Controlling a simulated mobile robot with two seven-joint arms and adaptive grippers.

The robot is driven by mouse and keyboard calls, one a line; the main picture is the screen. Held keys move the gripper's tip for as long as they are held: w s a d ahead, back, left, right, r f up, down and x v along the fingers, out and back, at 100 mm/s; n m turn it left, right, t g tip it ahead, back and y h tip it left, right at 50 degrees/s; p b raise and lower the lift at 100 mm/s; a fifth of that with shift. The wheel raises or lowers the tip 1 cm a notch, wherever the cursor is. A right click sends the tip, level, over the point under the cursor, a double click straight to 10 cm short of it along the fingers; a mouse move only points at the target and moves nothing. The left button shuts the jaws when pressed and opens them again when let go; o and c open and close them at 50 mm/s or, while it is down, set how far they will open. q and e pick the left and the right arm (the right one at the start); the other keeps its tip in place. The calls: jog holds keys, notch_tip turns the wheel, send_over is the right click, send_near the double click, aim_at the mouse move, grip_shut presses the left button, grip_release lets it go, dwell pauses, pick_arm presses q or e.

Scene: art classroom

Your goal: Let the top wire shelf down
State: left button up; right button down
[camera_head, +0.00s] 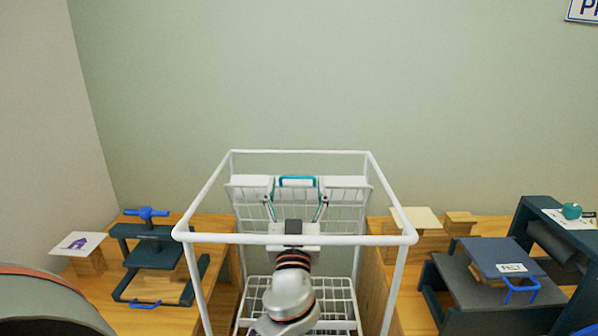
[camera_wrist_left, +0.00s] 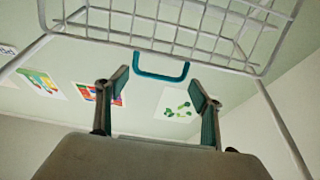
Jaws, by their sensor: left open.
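The top wire shelf (camera_head: 348,203) is a white grid inside a white rack frame (camera_head: 205,195). It stands tilted up towards the back of the rack, its teal handle (camera_head: 297,181) at its upper edge. The handle also shows in the left wrist view (camera_wrist_left: 160,76), with the shelf's grid (camera_wrist_left: 190,30) above it. My left gripper (camera_head: 297,203) is inside the rack, in front of the shelf. Its two fingers (camera_wrist_left: 158,92) are spread, one on each side below the handle, with nothing between them. Whether they touch the handle I cannot tell. My right gripper is not in view.
A lower wire shelf (camera_head: 337,297) lies flat in the rack, partly hidden by my arm. Wooden tables flank the rack closely, with a blue-handled press (camera_head: 150,250) on the left and a dark press (camera_head: 490,275) on the right. A wall stands behind.

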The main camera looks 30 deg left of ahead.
aim_at(297, 178)
pick_arm(q)
jog(key=shift+p+x, duration=0.45)
jog(key=shift+x, duration=1.15)
jog(key=shift+f, duration=0.1)
jog(key=shift+d, duration=0.1)
jog(key=shift+c, duration=0.4)
jog(key=c, duration=1.2)
